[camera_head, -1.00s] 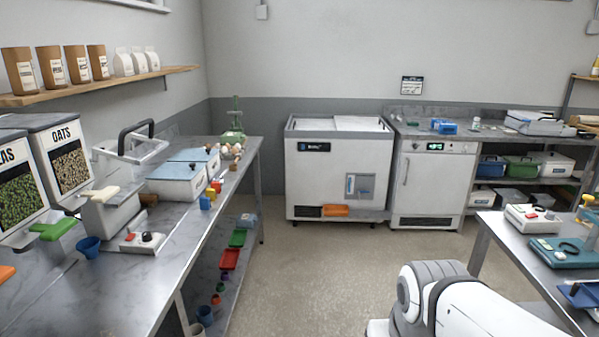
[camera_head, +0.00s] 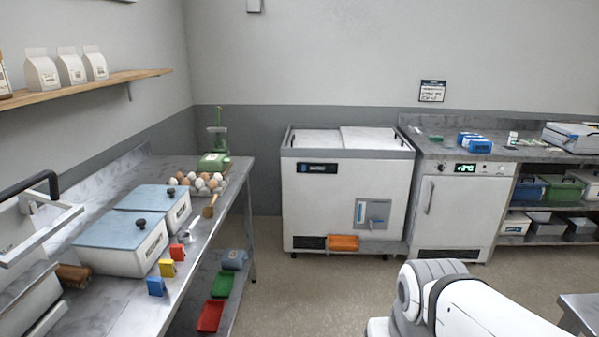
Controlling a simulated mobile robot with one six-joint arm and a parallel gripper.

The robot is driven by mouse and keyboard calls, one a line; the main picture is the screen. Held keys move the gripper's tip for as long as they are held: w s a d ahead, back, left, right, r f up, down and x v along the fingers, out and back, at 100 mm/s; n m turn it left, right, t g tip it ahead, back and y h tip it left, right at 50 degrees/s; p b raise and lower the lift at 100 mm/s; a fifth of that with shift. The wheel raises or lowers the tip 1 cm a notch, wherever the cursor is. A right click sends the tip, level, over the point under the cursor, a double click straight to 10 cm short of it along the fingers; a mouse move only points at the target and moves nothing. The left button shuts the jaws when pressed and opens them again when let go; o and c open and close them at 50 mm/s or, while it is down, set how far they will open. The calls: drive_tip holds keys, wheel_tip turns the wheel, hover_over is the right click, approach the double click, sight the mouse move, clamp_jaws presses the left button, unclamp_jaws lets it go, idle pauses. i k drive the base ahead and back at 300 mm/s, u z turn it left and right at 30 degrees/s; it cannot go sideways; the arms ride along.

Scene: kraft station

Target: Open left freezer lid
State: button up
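The white chest freezer (camera_head: 335,200) stands against the back wall, straight ahead and a short way off. Its top carries two flat sliding-style lids: the left lid (camera_head: 315,139) and the right lid (camera_head: 374,139). Both lids look shut, and the right one appears to sit slightly higher. The front has a dark display label, a small grey panel with a blue tap, and an orange tray at the bottom. My gripper is outside the picture; only a white and grey part of my arm shows at the lower right.
A steel counter (camera_head: 110,289) runs along the left with blue-lidded boxes (camera_head: 122,245), eggs and a green device. A white under-counter fridge (camera_head: 457,212) stands right of the freezer. A table corner (camera_head: 583,312) shows at lower right. The floor (camera_head: 300,290) before the freezer is clear.

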sight(298, 137)
drive_tip(key=i, duration=3.9)
drive_tip(key=u, duration=0.5)
